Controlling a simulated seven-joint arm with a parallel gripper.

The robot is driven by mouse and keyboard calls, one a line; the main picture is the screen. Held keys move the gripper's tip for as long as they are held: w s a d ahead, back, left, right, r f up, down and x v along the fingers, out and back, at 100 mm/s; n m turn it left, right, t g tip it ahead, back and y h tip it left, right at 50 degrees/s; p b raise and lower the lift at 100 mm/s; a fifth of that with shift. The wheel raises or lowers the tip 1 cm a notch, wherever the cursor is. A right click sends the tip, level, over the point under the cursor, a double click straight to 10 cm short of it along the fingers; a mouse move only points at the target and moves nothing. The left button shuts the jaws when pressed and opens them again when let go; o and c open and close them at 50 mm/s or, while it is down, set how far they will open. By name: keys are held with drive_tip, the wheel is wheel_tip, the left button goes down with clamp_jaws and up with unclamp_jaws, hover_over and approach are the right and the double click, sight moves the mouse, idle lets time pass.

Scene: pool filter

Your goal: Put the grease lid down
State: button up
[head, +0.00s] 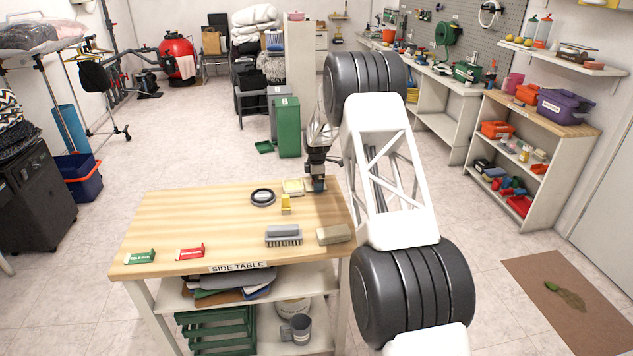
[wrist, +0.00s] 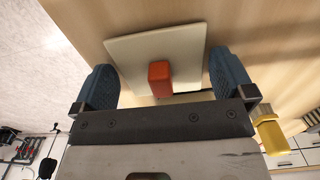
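The grease lid, a flat cream square plate with an orange-red block handle, shows in the wrist view (wrist: 190,45). It appears to lie on or just above the wooden table top. My gripper (wrist: 162,82) is open, its two blue-grey fingers spread on either side of the handle with a gap on both sides. In the head view my gripper (head: 319,185) is low over the far right part of the table. The lid is hard to make out there, and whether anything lies beneath it is hidden.
The side table (head: 190,218) also bears a dark ring (head: 262,197), a cream square item (head: 293,187), a yellow item (head: 286,205), a brush (head: 283,236), a tan block (head: 334,235), and green (head: 139,257) and red (head: 190,252) pieces.

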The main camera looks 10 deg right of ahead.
drive_tip(key=shift+r, duration=0.1)
wheel_tip(320, 180, up, 12)
idle(0.9)
idle(0.4)
drive_tip(key=s+r+m, duration=0.3)
drive_tip(key=s+r, duration=0.5)
drive_tip(key=s, duration=0.4)
drive_tip(key=s+r+m+t, duration=0.1)
drive_tip(key=s+r+m, duration=0.2)
drive_tip(key=s+r, duration=0.75)
drive_tip(key=s+r+m, duration=0.3)
drive_tip(key=s+r, duration=0.4)
drive_tip(key=s, duration=0.7)
drive_tip(key=s+f+m, duration=0.1)
drive_tip(key=s+m, duration=0.2)
drive_tip(key=s, duration=1)
drive_tip(key=s+f+m+t, duration=0.1)
drive_tip(key=s+f+m, duration=0.1)
drive_tip(key=s, duration=1.1)
drive_tip(key=s+f+m, duration=0.1)
drive_tip(key=s+m, duration=0.3)
drive_tip(key=s, duration=0.9)
drive_tip(key=shift+f+t, duration=0.3)
drive_tip(key=shift+f, duration=0.05)
